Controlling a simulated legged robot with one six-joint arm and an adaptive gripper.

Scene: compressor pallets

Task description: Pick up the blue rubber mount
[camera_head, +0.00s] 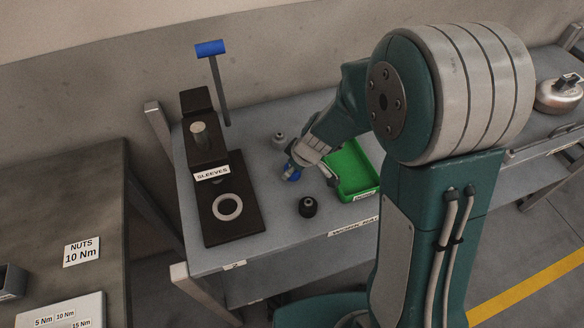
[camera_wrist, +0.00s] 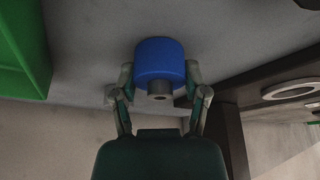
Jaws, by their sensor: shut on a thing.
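The blue rubber mount (camera_wrist: 160,62) is a short blue cylinder with a grey metal stud. In the wrist view it sits between the two fingers of my gripper (camera_wrist: 160,82), which are shut on its sides. I cannot tell whether the mount touches the table.
A green tray (camera_head: 352,168) lies to the right. A dark press fixture labelled SLEEVES (camera_head: 238,238) with a blue-handled lever (camera_head: 211,50) stands left.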

